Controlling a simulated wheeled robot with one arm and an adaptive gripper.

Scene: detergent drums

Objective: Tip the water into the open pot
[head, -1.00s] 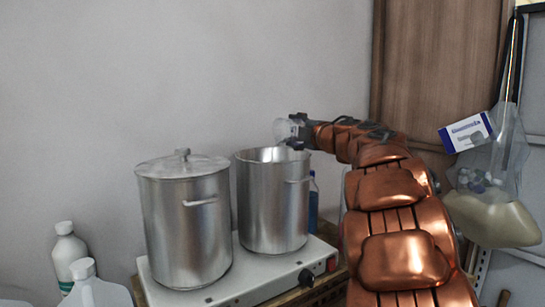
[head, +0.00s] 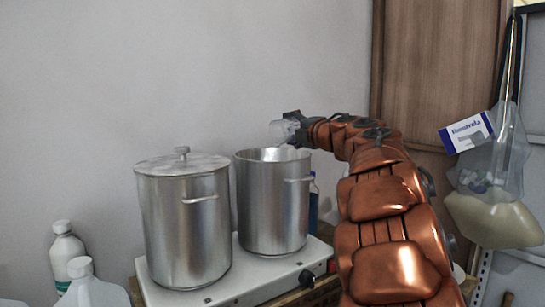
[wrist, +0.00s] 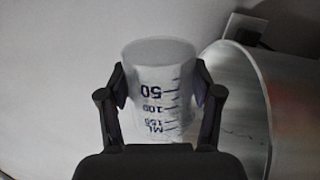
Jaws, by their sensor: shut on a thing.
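My gripper (head: 292,125) is shut on a clear plastic measuring beaker (head: 281,132), held just above the rim of the open pot (head: 268,205). In the wrist view, the fingers of my gripper (wrist: 159,85) press on both sides of the beaker (wrist: 155,100), whose printed marks read 50, 100 and 150 ML. The beaker looks tipped, but its exact tilt is hard to tell. I cannot make out water in it or a stream falling. The open pot (wrist: 245,105) is beside and beyond the beaker on the right in the wrist view. The pot's inside is mostly hidden.
A lidded pot (head: 185,225) stands left of the open pot, both on a white hot plate (head: 236,283). White bottles (head: 68,255) stand at lower left and a blue bottle (head: 313,200) behind. A bag with a box (head: 468,132) hangs at right.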

